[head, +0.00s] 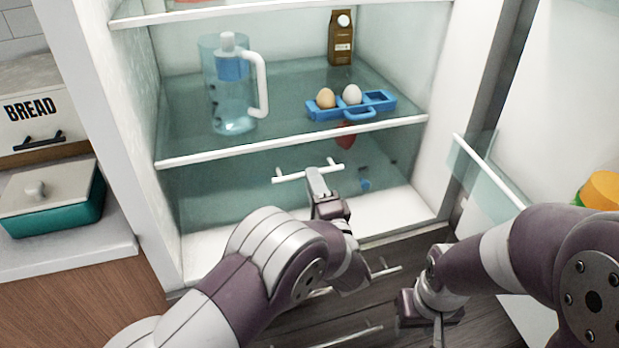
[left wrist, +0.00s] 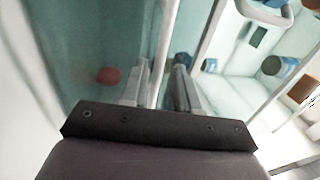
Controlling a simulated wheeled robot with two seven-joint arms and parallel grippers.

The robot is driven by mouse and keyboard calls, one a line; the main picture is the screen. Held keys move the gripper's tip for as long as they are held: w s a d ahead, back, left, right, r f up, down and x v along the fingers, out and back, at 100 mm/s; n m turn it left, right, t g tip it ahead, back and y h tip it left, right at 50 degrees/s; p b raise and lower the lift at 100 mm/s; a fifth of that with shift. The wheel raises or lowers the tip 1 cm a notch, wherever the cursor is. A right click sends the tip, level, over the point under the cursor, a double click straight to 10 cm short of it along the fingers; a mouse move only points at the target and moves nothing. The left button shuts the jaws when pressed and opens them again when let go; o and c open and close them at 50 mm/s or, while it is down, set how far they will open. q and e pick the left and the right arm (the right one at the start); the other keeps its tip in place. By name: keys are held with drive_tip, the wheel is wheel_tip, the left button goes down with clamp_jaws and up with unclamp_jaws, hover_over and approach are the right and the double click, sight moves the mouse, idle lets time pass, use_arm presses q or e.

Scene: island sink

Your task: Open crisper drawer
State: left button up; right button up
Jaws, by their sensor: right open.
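The crisper drawer (head: 235,190) is a clear greenish bin at the bottom of the open fridge, with a white bar handle (head: 290,177) along its front. The drawer looks closed. A red item shows dimly through it. My left gripper (head: 318,178) is at the middle of this handle. In the left wrist view its two fingers (left wrist: 163,85) are apart, one on each side of a white bar; whether they press on it is unclear. My right gripper (head: 438,325) is open and low, in front of the fridge at right, away from the drawer.
Above the drawer, a glass shelf (head: 185,115) holds a water pitcher (head: 232,85), a blue egg tray (head: 378,105) with eggs and a brown carton (head: 341,40). The open fridge door (head: 565,110) stands at right. A counter with a bread box (head: 40,115) is at left.

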use_arm(q)
drive_tip(key=x, duration=0.3)
drive_tip(key=shift+w+a, duration=0.15)
drive_tip(key=shift+c, duration=0.3)
clamp_jaws()
